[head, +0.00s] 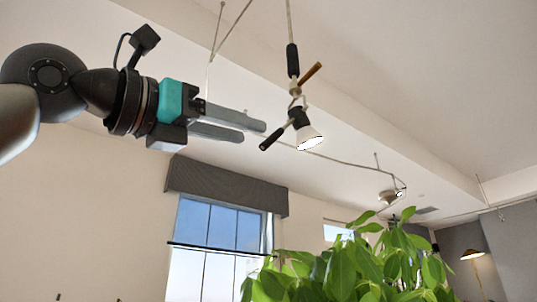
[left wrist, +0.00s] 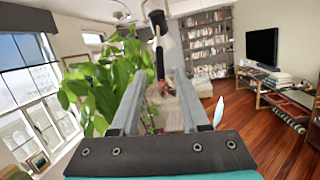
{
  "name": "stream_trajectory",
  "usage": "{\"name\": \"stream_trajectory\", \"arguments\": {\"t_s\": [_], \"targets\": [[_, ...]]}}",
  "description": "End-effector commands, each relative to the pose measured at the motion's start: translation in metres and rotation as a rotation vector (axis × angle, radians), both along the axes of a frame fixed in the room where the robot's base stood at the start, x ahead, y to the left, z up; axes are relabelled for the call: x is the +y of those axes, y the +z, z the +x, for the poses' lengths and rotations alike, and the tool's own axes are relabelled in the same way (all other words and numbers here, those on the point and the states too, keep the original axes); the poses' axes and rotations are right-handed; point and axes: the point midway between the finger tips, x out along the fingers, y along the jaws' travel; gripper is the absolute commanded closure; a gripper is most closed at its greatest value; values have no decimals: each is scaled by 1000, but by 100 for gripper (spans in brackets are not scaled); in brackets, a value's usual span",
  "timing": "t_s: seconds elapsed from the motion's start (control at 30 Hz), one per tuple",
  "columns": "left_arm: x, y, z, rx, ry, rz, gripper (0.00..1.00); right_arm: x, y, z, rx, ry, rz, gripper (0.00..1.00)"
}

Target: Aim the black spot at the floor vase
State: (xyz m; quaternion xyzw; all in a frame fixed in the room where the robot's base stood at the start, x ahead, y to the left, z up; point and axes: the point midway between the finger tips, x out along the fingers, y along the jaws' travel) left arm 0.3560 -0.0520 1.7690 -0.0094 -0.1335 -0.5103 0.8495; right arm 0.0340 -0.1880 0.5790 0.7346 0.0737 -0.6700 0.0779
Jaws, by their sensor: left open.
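The black spot (head: 301,131) hangs from a ceiling rod in the head view, its lit white face tilted down. A black-tipped bar and a wooden-tipped bar stick out from its mount. My left gripper (head: 252,132) is open, its grey fingers pointing right, with the tips just left of the spot. In the left wrist view, the spot's black body (left wrist: 158,18) and a dark bar show beyond and between the open fingers (left wrist: 160,76); I cannot tell whether they touch. I cannot make out the floor vase for certain. My right gripper is not in view.
A leafy green plant (head: 350,268) stands below and right of the spot. A window (head: 218,232) with a grey valance (head: 228,186) is behind. A ceiling cable carries another lamp (head: 389,197). The left wrist view shows a bookshelf (left wrist: 207,42), a television (left wrist: 262,47) and open wooden floor (left wrist: 238,128).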

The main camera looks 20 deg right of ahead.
Motion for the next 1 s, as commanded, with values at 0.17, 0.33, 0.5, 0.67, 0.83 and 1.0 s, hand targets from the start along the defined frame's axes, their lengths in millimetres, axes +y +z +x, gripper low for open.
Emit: {"name": "stream_trajectory", "arguments": {"t_s": [0.17, 0.33, 0.5, 0.67, 0.83, 1.0], "targets": [[30, -10, -15, -2, 2, 0, 55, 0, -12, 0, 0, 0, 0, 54], [44, -12, -23, -1, 0, 0, 55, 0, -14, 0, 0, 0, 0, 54], [47, -13, -24, 0, -1, 1, 55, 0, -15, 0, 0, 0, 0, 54], [47, -12, -24, 0, -1, 1, 55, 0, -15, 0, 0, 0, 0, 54], [47, -12, -24, 0, -1, 0, 55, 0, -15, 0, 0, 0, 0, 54], [47, -12, -24, 0, -1, 0, 55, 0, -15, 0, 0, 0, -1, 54]]}}
